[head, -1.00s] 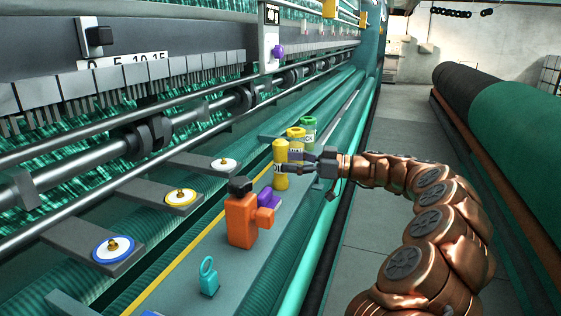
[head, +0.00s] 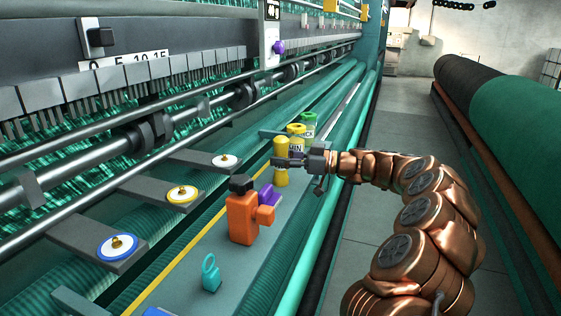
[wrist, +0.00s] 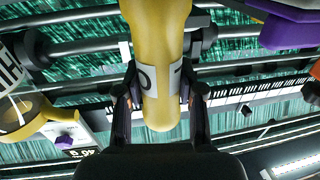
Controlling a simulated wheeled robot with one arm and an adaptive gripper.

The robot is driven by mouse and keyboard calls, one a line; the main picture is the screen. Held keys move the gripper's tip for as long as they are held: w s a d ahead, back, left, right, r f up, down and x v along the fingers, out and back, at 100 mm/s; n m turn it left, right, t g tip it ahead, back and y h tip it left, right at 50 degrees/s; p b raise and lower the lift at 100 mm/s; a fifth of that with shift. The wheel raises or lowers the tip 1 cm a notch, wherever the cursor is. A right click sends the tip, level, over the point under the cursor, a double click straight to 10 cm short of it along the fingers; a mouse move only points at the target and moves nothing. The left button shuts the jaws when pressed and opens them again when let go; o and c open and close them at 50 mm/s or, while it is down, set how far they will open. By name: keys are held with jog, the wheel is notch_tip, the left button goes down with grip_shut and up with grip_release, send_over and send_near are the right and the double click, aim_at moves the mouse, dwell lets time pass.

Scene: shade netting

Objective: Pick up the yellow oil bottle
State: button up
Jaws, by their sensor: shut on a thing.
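The yellow oil bottle (head: 281,177) stands upright on the grey shelf (head: 215,262) in the head view, with a narrow waist and a pale label. My gripper (head: 284,162) reaches it from the right and is shut around its middle. In the wrist view the bottle (wrist: 157,40) fills the top centre, with a white label band between the two dark fingers (wrist: 160,85) of my gripper. I cannot see clearly whether its base is clear of the shelf.
A yellow container (head: 296,130) and a green-lidded one (head: 309,122) stand close behind the bottle. A purple object (head: 268,195), an orange tool (head: 241,218) and a teal ringed piece (head: 211,274) stand nearer. Machine rails run along the left; open floor (head: 365,240) lies right.

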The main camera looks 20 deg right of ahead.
grip_shut()
